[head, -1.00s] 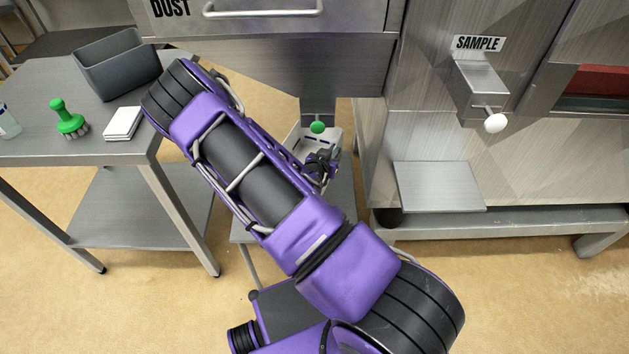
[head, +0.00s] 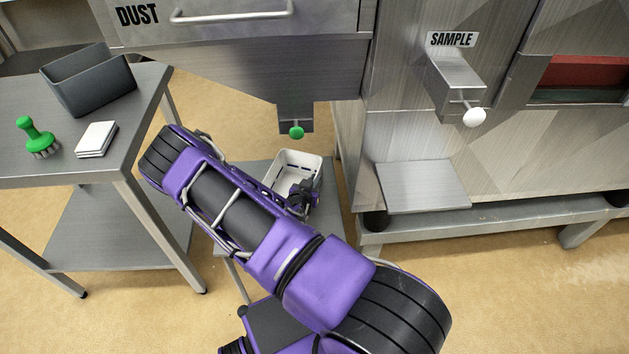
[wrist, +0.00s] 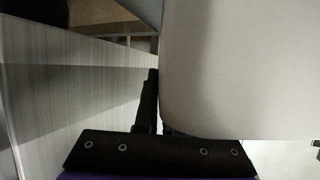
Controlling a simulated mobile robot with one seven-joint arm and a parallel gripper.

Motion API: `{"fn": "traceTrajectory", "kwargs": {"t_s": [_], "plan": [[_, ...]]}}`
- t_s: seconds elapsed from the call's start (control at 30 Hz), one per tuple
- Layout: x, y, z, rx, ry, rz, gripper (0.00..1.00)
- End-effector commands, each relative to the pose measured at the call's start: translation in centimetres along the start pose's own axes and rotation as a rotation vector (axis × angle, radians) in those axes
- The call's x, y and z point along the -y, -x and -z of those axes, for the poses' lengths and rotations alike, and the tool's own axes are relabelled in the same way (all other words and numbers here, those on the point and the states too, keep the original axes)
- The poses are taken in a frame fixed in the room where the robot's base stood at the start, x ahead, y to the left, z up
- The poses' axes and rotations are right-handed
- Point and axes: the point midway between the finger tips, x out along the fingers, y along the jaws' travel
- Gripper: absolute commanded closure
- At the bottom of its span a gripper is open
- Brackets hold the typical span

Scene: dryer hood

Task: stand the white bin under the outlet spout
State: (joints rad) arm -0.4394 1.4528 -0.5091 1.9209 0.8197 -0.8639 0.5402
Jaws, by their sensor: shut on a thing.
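The white bin (head: 284,165) is upright at the low metal stand (head: 333,215), below the outlet spout (head: 296,115) with its green knob (head: 296,132). In the head view the bin's back rim shows a little below the knob, with a gap between. I cannot tell whether the bin rests on the stand or hangs just above it. My gripper (head: 302,192) is shut on the bin's near right side. In the wrist view the bin's pale wall (wrist: 240,70) fills the right half, beside a dark finger (wrist: 148,100).
A steel table (head: 60,165) on the left holds a grey tub (head: 88,85), a green brush (head: 36,135) and a white stack (head: 96,139). The SAMPLE chute (head: 455,80) and a small shelf (head: 424,187) stand right. The DUST drawer (head: 235,15) is above the spout.

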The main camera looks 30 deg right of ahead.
Motion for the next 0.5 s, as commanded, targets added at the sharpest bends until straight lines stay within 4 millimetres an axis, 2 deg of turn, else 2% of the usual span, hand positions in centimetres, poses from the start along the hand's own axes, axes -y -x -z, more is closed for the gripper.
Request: {"fn": "traceTrajectory", "kwargs": {"t_s": [0.17, 0.2, 0.33, 0.5], "plan": [[-0.01, -0.11, -0.08, -0.002, -0.001, 0.000, 1.00], [-0.03, -0.07, -0.17, 0.000, 0.001, 0.000, 0.88], [-0.03, -0.06, -0.15, 0.000, 0.001, 0.000, 0.65], [-0.02, -0.06, -0.15, 0.000, 0.001, 0.000, 0.64]]}}
